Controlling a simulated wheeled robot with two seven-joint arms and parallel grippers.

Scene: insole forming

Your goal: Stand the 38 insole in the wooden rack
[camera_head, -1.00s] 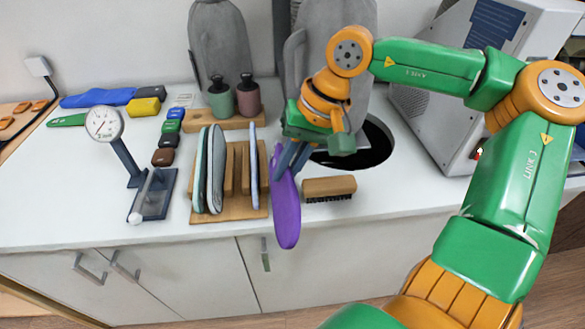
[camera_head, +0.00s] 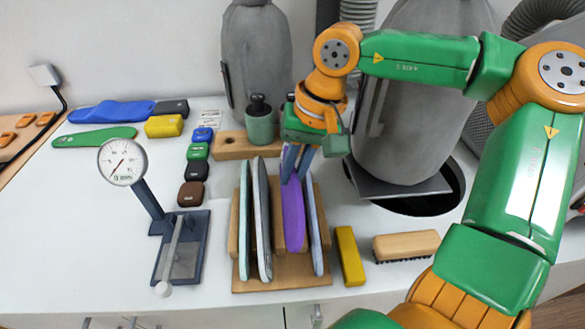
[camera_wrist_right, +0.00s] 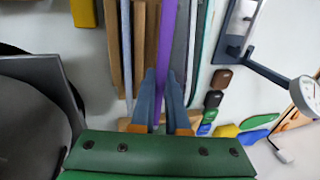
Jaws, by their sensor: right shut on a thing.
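A purple insole (camera_head: 293,215) stands about upright between the slats of the wooden rack (camera_head: 280,272). I cannot read a size on it. My right gripper (camera_head: 295,165) is shut on its upper end, and the fingers hide part of it. In the right wrist view the purple insole (camera_wrist_right: 167,45) runs between the two fingers (camera_wrist_right: 160,100), edge on, in line with the rack slats (camera_wrist_right: 141,45). Whether its lower end touches the rack base cannot be told. A mint insole (camera_head: 244,220) and a grey one (camera_head: 263,215) stand to its left, a blue-grey one (camera_head: 315,225) to its right.
A yellow bar (camera_head: 349,255) and a wooden brush (camera_head: 406,246) lie right of the rack. A dial gauge on a stand (camera_head: 122,162) is at left. A green bottle (camera_head: 259,120) stands behind the rack. Grey forms tower at the back; a dark round opening (camera_head: 435,205) is at right.

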